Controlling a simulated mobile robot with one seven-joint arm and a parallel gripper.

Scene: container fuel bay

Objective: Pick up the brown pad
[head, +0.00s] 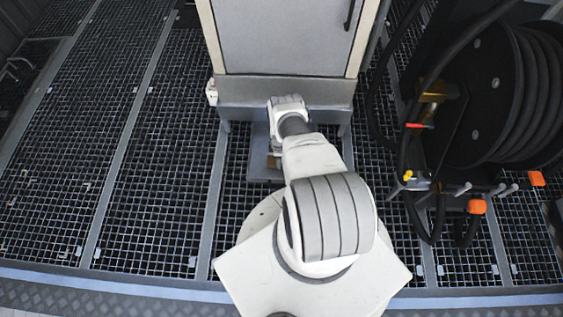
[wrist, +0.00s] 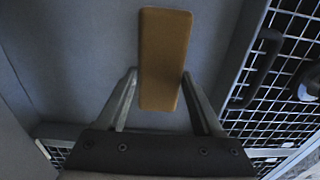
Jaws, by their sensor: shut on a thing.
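The brown pad (wrist: 163,50) is a flat, oblong block in the upper middle of the wrist view, between the two fingers of my gripper (wrist: 160,78). The fingers are closed against its long sides near its lower half. A small brown patch of the pad (head: 272,161) shows beside my arm in the head view. My gripper itself is hidden behind my arm there. Behind the pad is a plain grey surface (wrist: 75,50); whether the pad touches it or is clear of it, I cannot tell.
A grey cabinet (head: 285,35) stands straight ahead, over a low grey plate (head: 262,172). A hose reel (head: 485,80) with dangling black hoses and orange-tipped fittings (head: 477,206) is at the right. The grating floor (head: 150,150) at the left is clear.

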